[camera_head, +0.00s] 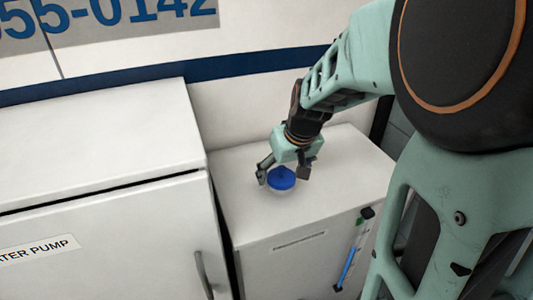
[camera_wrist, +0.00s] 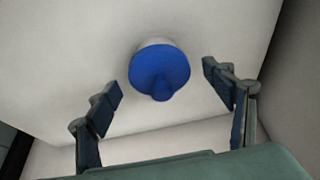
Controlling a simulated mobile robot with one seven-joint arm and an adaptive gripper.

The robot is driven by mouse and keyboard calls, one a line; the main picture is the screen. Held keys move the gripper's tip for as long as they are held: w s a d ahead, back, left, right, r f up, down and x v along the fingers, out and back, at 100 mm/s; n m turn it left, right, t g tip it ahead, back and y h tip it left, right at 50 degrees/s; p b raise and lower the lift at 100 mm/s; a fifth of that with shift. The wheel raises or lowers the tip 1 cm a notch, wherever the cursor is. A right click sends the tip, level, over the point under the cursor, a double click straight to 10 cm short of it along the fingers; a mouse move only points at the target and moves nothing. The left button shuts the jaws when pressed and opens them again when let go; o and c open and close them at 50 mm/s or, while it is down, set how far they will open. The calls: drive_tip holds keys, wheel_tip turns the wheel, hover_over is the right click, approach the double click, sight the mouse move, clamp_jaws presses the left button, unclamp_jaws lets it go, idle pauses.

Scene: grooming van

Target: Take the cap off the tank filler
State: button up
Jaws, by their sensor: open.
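The blue cap (camera_head: 282,178) sits on the pale tank filler neck (camera_head: 281,190) on top of a white cabinet (camera_head: 240,210). In the wrist view the blue cap (camera_wrist: 160,71) shows a raised grip on its top, with a bit of the pale neck (camera_wrist: 155,43) behind it. My gripper (camera_head: 285,176) is open above the cabinet top, with one finger on each side of the cap in the head view. In the wrist view my gripper (camera_wrist: 163,82) has its fingers wide apart, and the cap lies between and slightly beyond their tips. I see no contact.
A taller white cabinet (camera_head: 100,140) labelled water pump stands close on the left, with a handle (camera_head: 204,275) on its front. A wall with a dark blue stripe (camera_head: 260,63) is behind. A blue-marked gauge tube (camera_head: 350,258) is on the tank cabinet's front.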

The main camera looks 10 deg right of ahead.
drive_tip(key=shift+c, duration=0.3)
drive_tip(key=c, duration=1)
drive_tip(key=shift+r, duration=0.1)
